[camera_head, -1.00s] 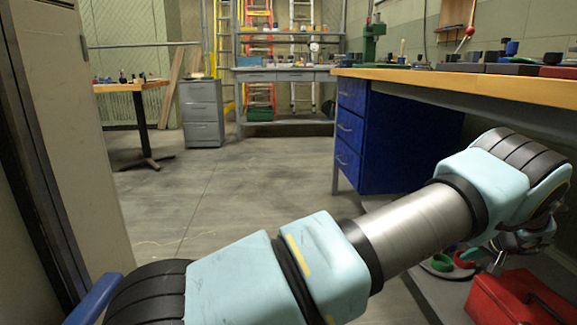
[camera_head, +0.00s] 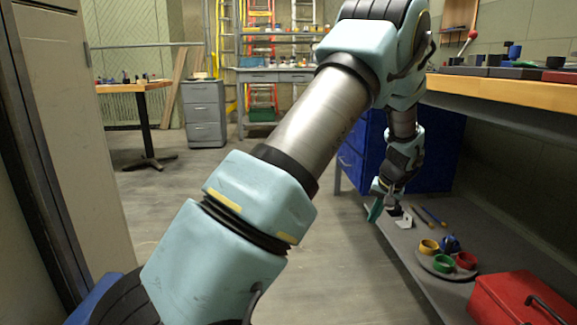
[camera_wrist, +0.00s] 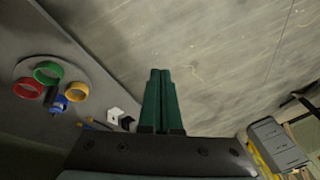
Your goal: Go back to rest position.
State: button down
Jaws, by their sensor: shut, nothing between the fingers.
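My gripper (camera_head: 375,210) hangs from my raised arm, in front of the blue drawer unit and by the near edge of the low grey shelf. In the wrist view my gripper (camera_wrist: 160,75) shows its two green fingers pressed together with nothing between them. Bare floor lies beyond the fingertips. In the head view my arm crosses the middle of the picture and hides part of the workbench and the back shelving.
The low shelf (camera_head: 425,275) bears a round tray (camera_head: 432,271) with several coloured rings, a red toolbox (camera_head: 520,300) and a small white bracket (camera_head: 402,220). A wooden-topped workbench (camera_head: 500,90) overhangs it. Blue drawers (camera_head: 350,165) stand behind. The floor (camera_head: 190,190) at left is clear.

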jog(key=s+a+r+n+g, duration=0.1)
jog(key=s+a+r, duration=0.2)
jog(key=a, duration=0.6)
jog(key=s+a+r+n+g, duration=0.1)
jog(key=s+a+r, duration=0.2)
jog(key=a, duration=0.6)
jog(key=s+a+r+n+h+p, duration=0.1)
jog(key=s+a+r+n+h, duration=0.15)
jog(key=s+a, duration=1.2)
notch_tip(320, 180, up, 38)
jog(key=d+p, duration=0.1)
jog(key=p, duration=3.7)
jog(key=shift+s+r+m+y, duration=0.25)
jog(key=shift+m+y, duration=0.1)
jog(key=shift+y, duration=0.1)
jog(key=shift+f, duration=0.1)
